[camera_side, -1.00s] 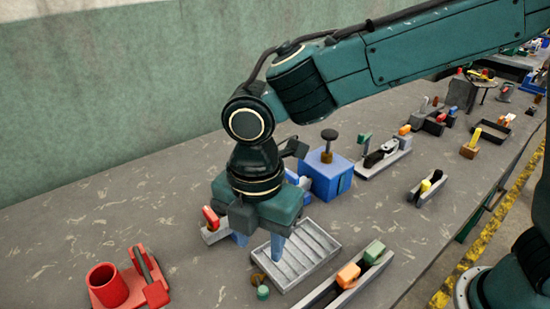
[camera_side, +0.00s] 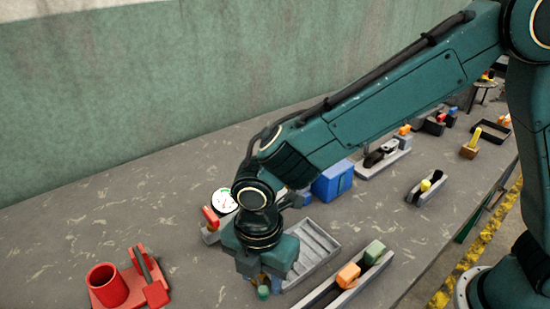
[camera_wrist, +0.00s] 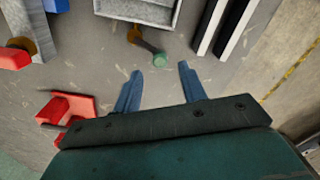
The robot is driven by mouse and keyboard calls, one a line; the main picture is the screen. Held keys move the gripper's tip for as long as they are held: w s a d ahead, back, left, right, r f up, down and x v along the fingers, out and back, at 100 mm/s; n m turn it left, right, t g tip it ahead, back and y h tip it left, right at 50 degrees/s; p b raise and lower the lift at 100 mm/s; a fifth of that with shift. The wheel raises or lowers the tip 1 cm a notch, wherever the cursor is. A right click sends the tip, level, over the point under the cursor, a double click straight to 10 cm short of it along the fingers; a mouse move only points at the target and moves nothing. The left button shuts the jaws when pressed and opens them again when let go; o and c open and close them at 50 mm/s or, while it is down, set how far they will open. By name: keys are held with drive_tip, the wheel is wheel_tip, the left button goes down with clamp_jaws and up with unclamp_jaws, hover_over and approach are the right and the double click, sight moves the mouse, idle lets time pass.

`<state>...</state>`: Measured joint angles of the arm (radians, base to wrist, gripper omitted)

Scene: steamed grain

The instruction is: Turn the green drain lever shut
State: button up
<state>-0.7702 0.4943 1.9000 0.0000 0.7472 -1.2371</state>
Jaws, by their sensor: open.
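The green drain lever's knob (camera_wrist: 159,60) shows in the wrist view at the end of a short arm from a brass pivot (camera_wrist: 134,34). The pivot sits by the edge of the grey ribbed tray (camera_wrist: 166,22). In the side view the green knob (camera_side: 263,292) shows just below my gripper (camera_side: 262,280), which hides much of the lever. My gripper (camera_wrist: 160,69) is open, with two blue fingers apart and nothing held. The knob lies just beyond the gap between the fingertips in the wrist view; whether it touches them I cannot tell.
A red fixture with a cup (camera_side: 107,285) stands at left. A red-handled lever (camera_side: 210,217) and a round gauge (camera_side: 224,201) are behind my gripper. A rail with orange (camera_side: 348,275) and green blocks is at right. A blue box (camera_side: 333,182) stands farther back.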

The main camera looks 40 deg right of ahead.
sight(262, 290)
drive_tip(key=shift+f, duration=2.1)
drive_tip(key=shift+c, duration=0.4)
clamp_jaws()
